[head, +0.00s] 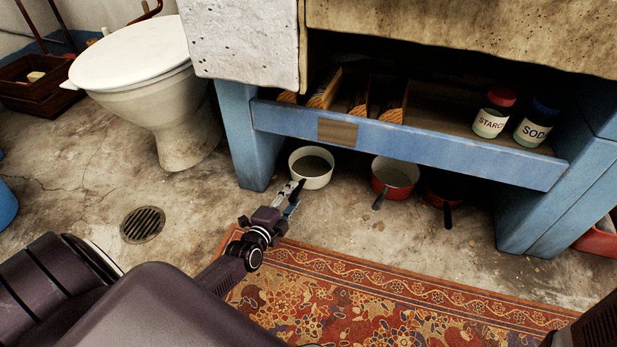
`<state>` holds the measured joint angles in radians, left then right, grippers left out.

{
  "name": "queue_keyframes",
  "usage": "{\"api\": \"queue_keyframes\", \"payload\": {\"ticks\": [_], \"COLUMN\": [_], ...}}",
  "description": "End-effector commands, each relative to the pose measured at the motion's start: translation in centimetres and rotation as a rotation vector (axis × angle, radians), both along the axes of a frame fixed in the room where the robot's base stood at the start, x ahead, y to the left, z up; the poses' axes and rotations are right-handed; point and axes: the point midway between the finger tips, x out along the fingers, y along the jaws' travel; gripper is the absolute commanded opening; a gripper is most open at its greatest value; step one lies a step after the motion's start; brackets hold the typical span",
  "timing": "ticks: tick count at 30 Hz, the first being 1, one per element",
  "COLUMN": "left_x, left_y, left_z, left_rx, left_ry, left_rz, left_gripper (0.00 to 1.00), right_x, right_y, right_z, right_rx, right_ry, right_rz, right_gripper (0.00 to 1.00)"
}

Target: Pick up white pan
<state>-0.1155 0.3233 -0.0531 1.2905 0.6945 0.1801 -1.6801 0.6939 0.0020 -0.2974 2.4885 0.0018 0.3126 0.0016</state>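The white pan (312,180) stands upright on the concrete floor, under the front edge of the blue washtrough frame. Its round opening faces up and its inside looks grey. My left gripper (294,193) reaches in from the lower left, with its fingertips at the near left side of the pan, where a dark handle seems to be. The fingers overlap that spot, so whether they are closed on the handle is unclear. My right gripper is out of view.
A red pan (396,173) and a darker pan (447,193) stand to the right. A blue shelf board (420,148) hangs low above the pans. A patterned rug (370,300) lies in front. A toilet (140,60) and a floor drain (142,225) are left.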

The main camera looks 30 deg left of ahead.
Motion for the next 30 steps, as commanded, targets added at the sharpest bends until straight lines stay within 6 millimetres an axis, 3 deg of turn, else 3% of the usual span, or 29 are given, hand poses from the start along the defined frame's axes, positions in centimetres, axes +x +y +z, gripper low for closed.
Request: {"api": "queue_keyframes", "payload": {"ticks": [1, 9, 20, 30], "left_x": [0.7, 3.4, 4.0, 4.0], "left_y": [0.1, 0.4, 0.5, 0.5], "left_z": [-0.6, -1.1, -0.9, -0.9], "left_rx": [-0.002, -0.001, -0.002, -0.002], "left_ry": [-0.004, -0.002, -0.001, -0.001], "left_rz": [0.001, 0.002, 0.002, 0.002], "left_gripper": [0.37, 0.37, 0.37, 0.0], "right_x": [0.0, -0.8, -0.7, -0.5], "right_y": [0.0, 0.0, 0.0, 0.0], "right_z": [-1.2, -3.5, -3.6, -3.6], "right_rx": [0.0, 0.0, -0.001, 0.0], "right_ry": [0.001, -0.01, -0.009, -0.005], "right_rz": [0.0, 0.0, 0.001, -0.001], "right_gripper": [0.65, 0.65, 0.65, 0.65]}}
